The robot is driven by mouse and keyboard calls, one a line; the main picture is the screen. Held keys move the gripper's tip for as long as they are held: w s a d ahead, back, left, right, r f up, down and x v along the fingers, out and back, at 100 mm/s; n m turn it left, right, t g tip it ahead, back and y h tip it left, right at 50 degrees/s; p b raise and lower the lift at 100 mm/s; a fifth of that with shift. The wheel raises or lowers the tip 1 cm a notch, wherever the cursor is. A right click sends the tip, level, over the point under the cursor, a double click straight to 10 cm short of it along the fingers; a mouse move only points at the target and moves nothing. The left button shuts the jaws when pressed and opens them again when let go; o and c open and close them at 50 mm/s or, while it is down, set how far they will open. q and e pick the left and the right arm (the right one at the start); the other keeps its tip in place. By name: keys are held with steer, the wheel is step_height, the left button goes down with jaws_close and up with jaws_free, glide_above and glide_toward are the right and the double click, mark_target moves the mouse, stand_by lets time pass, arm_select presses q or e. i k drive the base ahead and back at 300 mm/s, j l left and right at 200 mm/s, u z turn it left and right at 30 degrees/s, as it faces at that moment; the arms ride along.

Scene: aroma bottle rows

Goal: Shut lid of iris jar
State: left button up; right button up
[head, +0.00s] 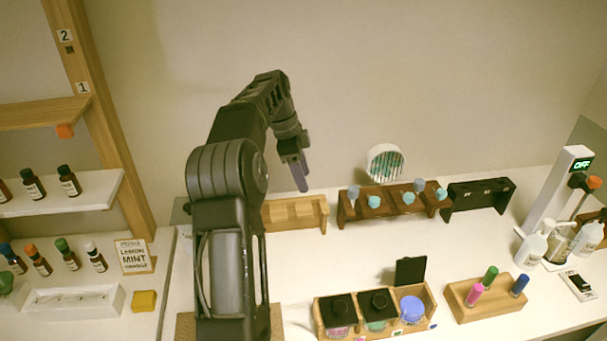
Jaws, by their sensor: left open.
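A wooden holder (375,334) near the front of the white counter carries three jars in a row. The right jar (412,309) has blue-violet contents, and its black square lid (410,270) stands open, upright at the back. The middle jar (379,303) and the left jar (338,311) have their black lids closed. No label shows which jar is iris; the open one has the most violet contents. My left gripper (300,178) is in the air, up and left of the open lid, pointing down, open and with nothing visible in it. My right gripper is not in view.
A wooden block (487,307) with pink, green and blue vials stands right of the jars. Behind are a dark rack (393,202) with blue-topped pieces, a black rack (479,195) and a round white vent (384,162). Counter between jars and racks is clear.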

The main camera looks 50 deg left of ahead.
mark_target(408, 271)
steer(key=k+l, duration=0.25)
steer(key=l, duration=0.15)
steer(key=k+l, duration=0.25)
steer(key=l, duration=0.2)
steer(key=k+l, duration=0.25)
steer(key=l, duration=0.15)
steer(key=k+l, duration=0.25)
steer(key=l, duration=0.2)
